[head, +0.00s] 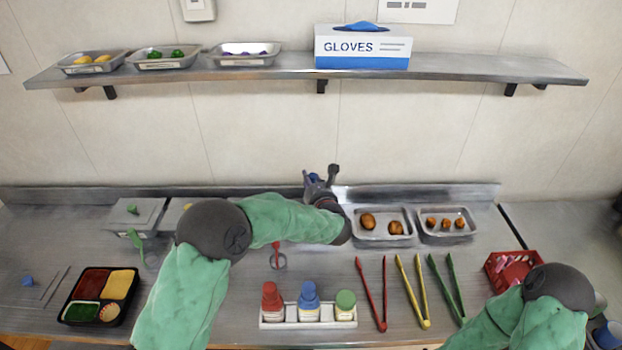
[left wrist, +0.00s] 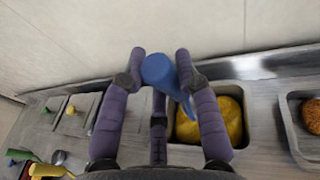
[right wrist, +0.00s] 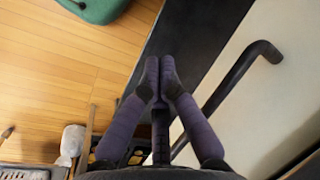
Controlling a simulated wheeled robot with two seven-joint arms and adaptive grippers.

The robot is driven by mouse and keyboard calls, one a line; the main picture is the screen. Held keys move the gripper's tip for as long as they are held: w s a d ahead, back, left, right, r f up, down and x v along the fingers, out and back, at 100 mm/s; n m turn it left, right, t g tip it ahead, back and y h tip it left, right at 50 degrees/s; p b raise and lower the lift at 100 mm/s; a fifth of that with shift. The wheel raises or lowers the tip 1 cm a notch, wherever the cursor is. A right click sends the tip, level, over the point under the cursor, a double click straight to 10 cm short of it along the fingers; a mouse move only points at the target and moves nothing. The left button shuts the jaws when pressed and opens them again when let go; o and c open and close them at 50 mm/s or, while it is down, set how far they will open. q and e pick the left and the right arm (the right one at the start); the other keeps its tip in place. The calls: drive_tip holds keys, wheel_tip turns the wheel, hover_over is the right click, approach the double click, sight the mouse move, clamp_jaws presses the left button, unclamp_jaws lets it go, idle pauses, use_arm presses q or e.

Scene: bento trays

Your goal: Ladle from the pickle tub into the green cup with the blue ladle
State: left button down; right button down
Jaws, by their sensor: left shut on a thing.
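My left gripper (head: 320,180) is over the back of the counter. The left wrist view shows its fingers (left wrist: 160,65) shut on the blue ladle (left wrist: 160,72) by its handle. The ladle's lower part is hidden. An open tub with yellow contents, seemingly the pickle tub (left wrist: 241,95), is just right of the ladle in the left wrist view; my left arm covers it in the head view. My right gripper (right wrist: 158,75) is shut and empty, low beside the counter edge. I cannot make out the green cup for certain.
A lidded tub (head: 135,226) stands left of my arm, trays of brown food (head: 382,238) right. In front are a bottle rack (head: 308,323), red tongs (head: 371,295), a bento tray (head: 71,297) and a red basket (head: 497,284). A shelf (head: 480,70) hangs above.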

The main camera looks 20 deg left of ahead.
use_arm(q)
wheel_tip(320, 180, down, 9)
drive_tip(key=b, duration=0.6)
drive_tip(key=shift+r+b, duration=0.2)
drive_tip(key=shift+b, duration=0.2)
drive_tip(key=shift+r, duration=0.1)
idle(0.7)
drive_tip(key=shift+r+p, duration=2.75)
drive_tip(key=shift+r, duration=2.2)
